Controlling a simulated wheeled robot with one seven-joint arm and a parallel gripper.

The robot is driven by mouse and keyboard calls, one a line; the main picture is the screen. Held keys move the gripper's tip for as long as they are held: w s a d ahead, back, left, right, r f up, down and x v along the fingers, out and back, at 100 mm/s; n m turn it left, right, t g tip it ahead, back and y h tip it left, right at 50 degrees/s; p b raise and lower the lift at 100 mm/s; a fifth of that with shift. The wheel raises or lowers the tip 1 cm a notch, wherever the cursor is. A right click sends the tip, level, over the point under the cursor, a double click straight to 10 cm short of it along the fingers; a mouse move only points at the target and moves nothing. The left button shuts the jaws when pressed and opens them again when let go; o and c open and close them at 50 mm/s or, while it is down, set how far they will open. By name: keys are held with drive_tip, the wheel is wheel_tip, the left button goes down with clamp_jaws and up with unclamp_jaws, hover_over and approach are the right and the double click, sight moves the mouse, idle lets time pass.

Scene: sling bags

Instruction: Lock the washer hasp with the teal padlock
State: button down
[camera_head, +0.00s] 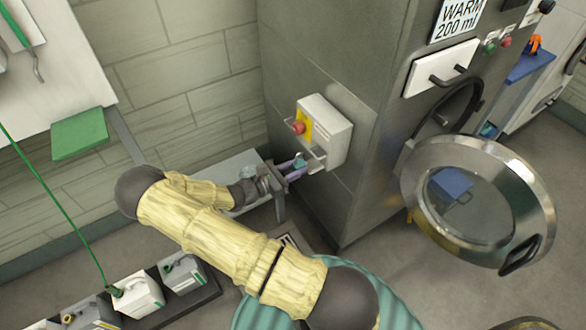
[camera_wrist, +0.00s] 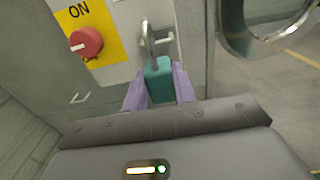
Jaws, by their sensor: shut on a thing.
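The teal padlock (camera_wrist: 158,82) is between the purple fingertips of my gripper (camera_wrist: 158,88) in the wrist view, with its metal shackle (camera_wrist: 148,38) pointing up. My gripper is shut on the padlock's body. The shackle is in front of the hasp (camera_wrist: 166,42) on the pale switch box (camera_wrist: 110,72); I cannot tell whether it passes through the hasp. In the head view my gripper (camera_head: 298,168) is at the lower front of the switch box (camera_head: 328,130), and the padlock is hard to make out there.
A red knob (camera_wrist: 86,43) on a yellow plate marked ON is left of the hasp. The washer's round glass door (camera_head: 478,200) stands open at the right. A grey bench (camera_head: 235,168) is below my forearm. Detergent containers (camera_head: 137,295) stand at the lower left.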

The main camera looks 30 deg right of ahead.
sight(308, 162)
drive_tip(key=shift+d+p, duration=0.45)
drive_tip(key=shift+d, duration=2.05)
drive_tip(key=shift+w+f, duration=0.1)
drive_tip(key=shift+f, duration=0.05)
drive_tip(key=c, duration=1.1)
unclamp_jaws()
drive_tip(key=shift+o, duration=0.7)
drive_tip(key=o, duration=0.5)
drive_tip(key=shift+o, duration=0.2)
drive_tip(key=shift+a, duration=0.15)
drive_tip(key=shift+a+p, duration=0.4)
drive_tip(key=shift+a, duration=3)
